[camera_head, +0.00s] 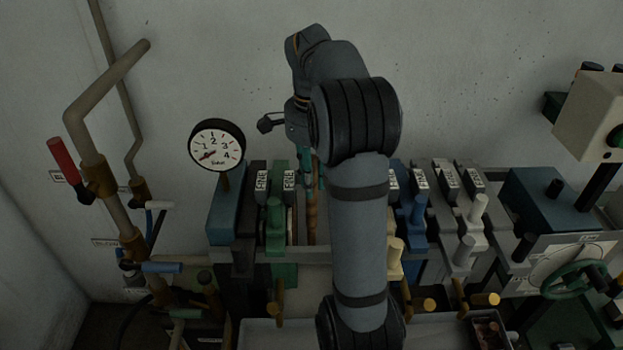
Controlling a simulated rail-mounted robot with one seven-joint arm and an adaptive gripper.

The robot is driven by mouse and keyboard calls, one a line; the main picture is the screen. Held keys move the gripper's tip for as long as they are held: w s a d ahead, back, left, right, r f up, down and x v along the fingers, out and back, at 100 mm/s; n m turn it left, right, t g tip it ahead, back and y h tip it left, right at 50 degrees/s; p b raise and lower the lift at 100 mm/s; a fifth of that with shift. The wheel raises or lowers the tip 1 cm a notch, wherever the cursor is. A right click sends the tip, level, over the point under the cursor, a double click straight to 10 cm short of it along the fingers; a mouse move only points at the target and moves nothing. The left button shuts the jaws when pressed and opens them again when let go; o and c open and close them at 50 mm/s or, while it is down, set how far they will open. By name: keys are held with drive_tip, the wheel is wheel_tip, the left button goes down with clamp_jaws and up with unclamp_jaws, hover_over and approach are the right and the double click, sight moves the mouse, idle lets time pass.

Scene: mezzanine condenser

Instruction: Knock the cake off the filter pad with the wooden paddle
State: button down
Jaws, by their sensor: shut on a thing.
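My gripper (305,158) points down over the plate row, partly hidden behind my own arm. It is shut on the wooden paddle (311,208), a narrow brown piece hanging upright in the gap right of the green plate (276,222). A thin pale and reddish edge (291,226) shows beside that plate; I cannot tell whether it is the filter pad. The cake cannot be made out. The paddle's lower end reaches down into the gap, and whether it touches anything is unclear.
A pressure gauge (217,145) stands left of the gripper, above a blue end block (224,215). Blue (413,222) and white (473,222) plates stand right of my arm. Pipes with a red handle (63,160) are at left, a green handwheel (574,279) at right.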

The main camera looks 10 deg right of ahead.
idle(0.3)
drive_tip(key=a, duration=0.3)
drive_tip(key=shift+w+a, duration=0.1)
drive_tip(key=shift+w, duration=0.3)
drive_tip(key=shift+s+d, duration=0.2)
drive_tip(key=shift+d, duration=0.55)
drive_tip(key=shift+s+d, duration=0.15)
drive_tip(key=shift+d, duration=0.6)
drive_tip(key=shift+w+a+p, duration=0.2)
drive_tip(key=shift+a, duration=0.55)
drive_tip(key=shift+w+a+p, duration=0.15)
drive_tip(key=shift+a+p, duration=0.05)
drive_tip(key=shift+a, duration=0.55)
drive_tip(key=shift+d, duration=0.1)
